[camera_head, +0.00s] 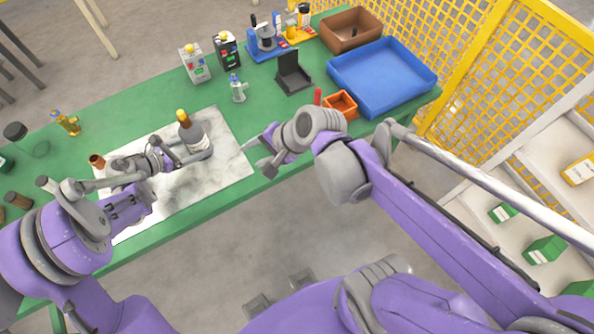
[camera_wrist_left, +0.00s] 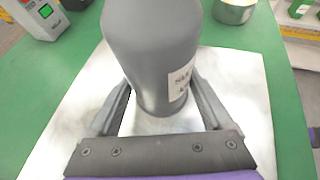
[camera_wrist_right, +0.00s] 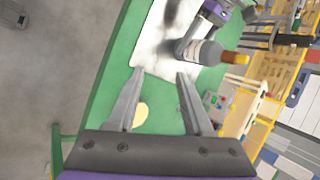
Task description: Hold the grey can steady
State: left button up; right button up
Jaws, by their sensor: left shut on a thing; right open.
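The grey can (camera_head: 194,136), with a yellow-orange top, stands upright on the white marbled sheet on the green table. In the left wrist view the can (camera_wrist_left: 155,45) fills the middle between the fingers and shows a white label; its top is out of that view. My left gripper (camera_head: 186,149) is shut on the can's lower body. My right gripper (camera_head: 262,157) is open and empty, to the right of the can and apart from it. In the right wrist view the can (camera_wrist_right: 203,52) lies beyond the open fingers (camera_wrist_right: 157,90).
The white sheet (camera_head: 225,165) lies near the table's front edge. Behind stand two small boxes (camera_head: 195,65), a small bottle (camera_head: 238,90), a black stand (camera_head: 293,75), an orange bin (camera_head: 341,104) and a blue tray (camera_head: 382,75). A brass fitting (camera_head: 66,122) stands at left.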

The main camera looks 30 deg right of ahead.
jog(key=s+d+f+n+h, duration=0.3)
jog(key=s+d+n+h, duration=0.2)
jog(key=s+n, duration=0.3)
jog(key=d+n, duration=0.1)
jog(key=n, duration=0.3)
jog(key=shift+s+d+n, duration=0.2)
jog(key=shift+n, duration=0.2)
pick_arm(q)
jog(key=o, duration=0.8)
jog(key=shift+c, duration=0.2)
jog(key=shift+a+r, duration=0.1)
